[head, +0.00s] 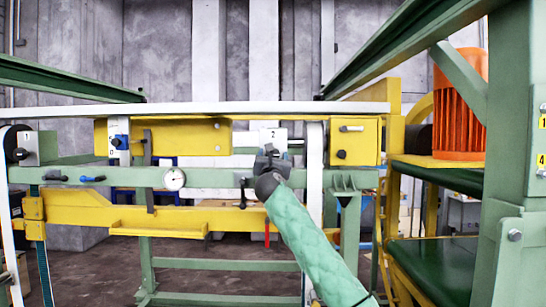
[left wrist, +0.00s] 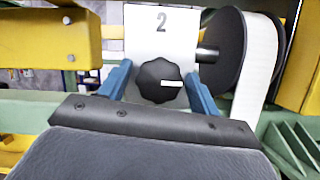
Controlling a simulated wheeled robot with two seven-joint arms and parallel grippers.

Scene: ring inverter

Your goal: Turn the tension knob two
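The tension knob two (left wrist: 160,80) is a black, lobed knob with a white mark on its face. It sits on a white plate (left wrist: 148,30) marked 2. My left gripper (left wrist: 157,72) has its two blue fingers apart, one on each side of the knob. A narrow gap shows at the left finger; I cannot tell whether the right finger touches. In the head view my left gripper (head: 270,152) is in front of the plate marked 2 (head: 274,134) and hides the knob. My right gripper is in neither view.
A black roller (left wrist: 233,50) with a white belt stands right of the knob. A dial gauge (head: 174,179) and blue handle (head: 92,179) are on the green beam. An orange motor (head: 459,110) is at right.

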